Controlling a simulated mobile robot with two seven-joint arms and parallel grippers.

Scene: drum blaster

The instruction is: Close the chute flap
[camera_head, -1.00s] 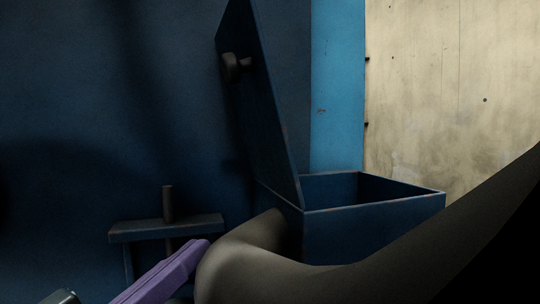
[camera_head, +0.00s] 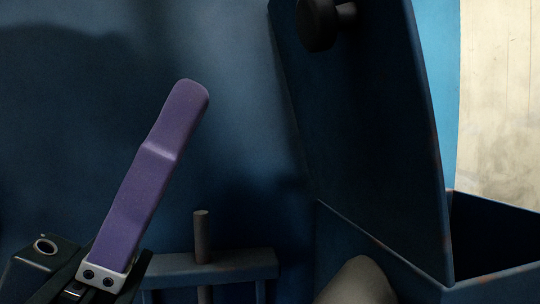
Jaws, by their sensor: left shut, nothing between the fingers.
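The chute flap (camera_head: 365,120) is a dark blue panel standing open, tilted up from the chute box (camera_head: 497,278) at the right. A dark round knob (camera_head: 318,22) sticks out near its top. The box's open top shows to the right of the flap. My left gripper (camera_head: 188,92) has purple fingers pressed together, pointing up and to the right. It is empty and stands left of the flap, with a clear gap between them in the picture. My right gripper is not in view.
A small blue bracket or shelf (camera_head: 236,265) with an upright rod (camera_head: 202,236) sits low in the middle. A dark blue wall (camera_head: 80,110) fills the left. A light blue strip and a pale wall (camera_head: 500,110) lie beyond the flap.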

